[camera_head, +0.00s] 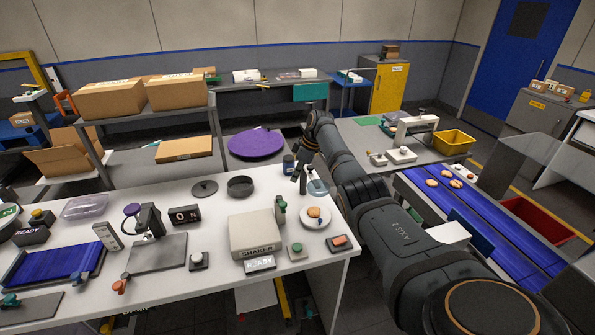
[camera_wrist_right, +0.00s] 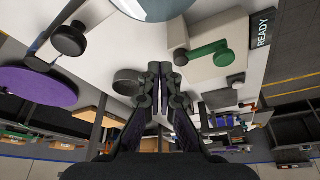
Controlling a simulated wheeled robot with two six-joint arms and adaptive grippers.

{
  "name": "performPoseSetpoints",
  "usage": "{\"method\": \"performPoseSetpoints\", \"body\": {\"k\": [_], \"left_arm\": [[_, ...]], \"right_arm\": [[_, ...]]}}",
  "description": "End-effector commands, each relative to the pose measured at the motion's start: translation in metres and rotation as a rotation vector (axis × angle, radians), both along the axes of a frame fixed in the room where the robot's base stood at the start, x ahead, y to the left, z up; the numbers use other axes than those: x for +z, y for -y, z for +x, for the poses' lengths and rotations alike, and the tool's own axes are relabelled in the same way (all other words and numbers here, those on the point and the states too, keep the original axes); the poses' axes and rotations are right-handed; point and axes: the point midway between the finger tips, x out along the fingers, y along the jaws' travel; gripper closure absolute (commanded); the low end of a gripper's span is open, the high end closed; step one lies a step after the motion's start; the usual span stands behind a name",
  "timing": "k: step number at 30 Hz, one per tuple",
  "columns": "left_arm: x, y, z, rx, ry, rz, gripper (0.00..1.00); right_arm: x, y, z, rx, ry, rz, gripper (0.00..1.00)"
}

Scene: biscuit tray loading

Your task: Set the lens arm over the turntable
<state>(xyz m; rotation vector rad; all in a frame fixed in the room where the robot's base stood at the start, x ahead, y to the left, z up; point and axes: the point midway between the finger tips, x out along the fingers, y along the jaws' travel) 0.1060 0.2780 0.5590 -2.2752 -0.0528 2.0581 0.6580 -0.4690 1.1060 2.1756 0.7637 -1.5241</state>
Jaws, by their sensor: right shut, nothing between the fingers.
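The turntable (camera_head: 326,223) is a white round plate with a tan biscuit (camera_head: 313,211) on it, near the right end of the white table. The pale, bluish lens (camera_head: 319,188) shows just behind the plate in the head view, apart from the biscuit. Its arm and post are largely hidden by my right arm. My right gripper (camera_head: 302,178) is beside the lens, pointing down, fingers shut and empty. It also shows in the right wrist view (camera_wrist_right: 160,68), with a round pale disc (camera_wrist_right: 150,6) at the top edge and a dark knob (camera_wrist_right: 68,40) to the left. My left gripper is out of view.
A red-button box (camera_head: 338,242) sits in front. A dark round dish (camera_head: 240,186) and a dark can (camera_head: 289,164) stand behind. A blue conveyor (camera_head: 470,215) runs to the right.

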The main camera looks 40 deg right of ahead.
Motion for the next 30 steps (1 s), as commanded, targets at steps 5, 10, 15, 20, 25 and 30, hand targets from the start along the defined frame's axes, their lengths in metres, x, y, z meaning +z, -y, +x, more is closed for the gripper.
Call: {"method": "performPoseSetpoints", "body": {"k": [5,10,15,20,25,30], "left_arm": [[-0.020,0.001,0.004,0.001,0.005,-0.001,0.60],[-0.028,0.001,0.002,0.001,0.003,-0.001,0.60],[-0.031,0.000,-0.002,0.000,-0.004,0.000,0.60],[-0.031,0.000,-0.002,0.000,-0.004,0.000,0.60],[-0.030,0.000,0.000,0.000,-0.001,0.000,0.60],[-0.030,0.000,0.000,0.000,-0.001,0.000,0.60]], "right_arm": [[0.035,0.015,-0.011,-0.006,0.005,-0.007,1.00],[0.064,0.021,-0.019,-0.005,0.004,-0.004,1.00],[0.077,0.023,-0.022,-0.004,0.002,-0.003,1.00],[0.079,0.023,-0.023,-0.004,0.001,-0.003,1.00],[0.079,0.024,-0.023,-0.004,0.001,-0.003,1.00],[0.079,0.024,-0.023,-0.004,0.001,-0.003,1.00]]}}
